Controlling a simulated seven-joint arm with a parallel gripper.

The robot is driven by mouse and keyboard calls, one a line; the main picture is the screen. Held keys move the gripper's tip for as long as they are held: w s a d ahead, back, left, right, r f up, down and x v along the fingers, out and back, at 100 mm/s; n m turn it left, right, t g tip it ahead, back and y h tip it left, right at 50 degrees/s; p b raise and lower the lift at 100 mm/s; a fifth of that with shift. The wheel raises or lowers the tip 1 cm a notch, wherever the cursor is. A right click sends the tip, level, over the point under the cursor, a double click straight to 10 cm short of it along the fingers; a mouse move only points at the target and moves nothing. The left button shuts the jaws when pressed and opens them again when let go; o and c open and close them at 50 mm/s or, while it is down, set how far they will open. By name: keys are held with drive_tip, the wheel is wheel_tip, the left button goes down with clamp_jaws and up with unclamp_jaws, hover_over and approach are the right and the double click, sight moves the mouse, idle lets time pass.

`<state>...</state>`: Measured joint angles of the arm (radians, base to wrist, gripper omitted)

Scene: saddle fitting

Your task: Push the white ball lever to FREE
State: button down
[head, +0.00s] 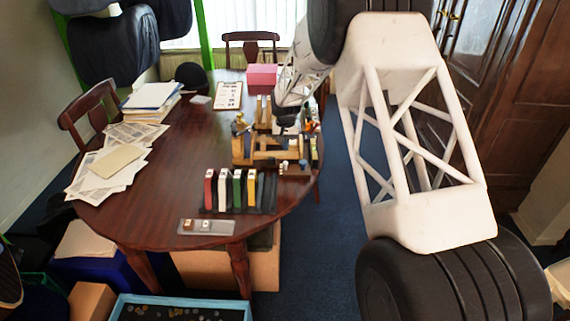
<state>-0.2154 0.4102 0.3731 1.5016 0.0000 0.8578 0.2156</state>
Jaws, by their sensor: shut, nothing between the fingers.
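A wooden fixture (264,157) with light beams stands near the right edge of the oval table. My gripper (286,128) is over the back right part of this fixture, pointing down, and it is shut and empty. Its fingertips are dark and small here, and I cannot tell whether they touch anything. A small whitish knob (284,165) shows at the front right of the fixture; it may be the white ball lever, but it is too small to be sure. The FREE marking cannot be read in this view.
A rack of red, white and green upright blocks (237,190) stands in front of the fixture. A grey tray (206,227) lies at the table's front edge. A clipboard (228,95) and pink box (262,75) lie behind. The table's (172,165) middle left is clear.

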wheel_tip(320, 180, up, 5)
drive_tip(key=shift+f, duration=0.1)
idle(0.7)
idle(0.5)
drive_tip(key=s+d+r+t, duration=0.1)
drive_tip(key=s+d+r, duration=0.5)
drive_tip(key=s+r, duration=0.55)
drive_tip(key=s+d+r, duration=0.7)
drive_tip(key=s+r, duration=0.2)
drive_tip(key=s, duration=0.5)
drive_tip(key=s+d, duration=0.3)
drive_tip(key=s, duration=1.4)
drive_tip(key=s+d+t, duration=0.1)
drive_tip(key=s+d, duration=0.3)
drive_tip(key=s, duration=1.3)
drive_tip(key=shift+f+t, duration=0.2)
drive_tip(key=shift+t, duration=0.1)
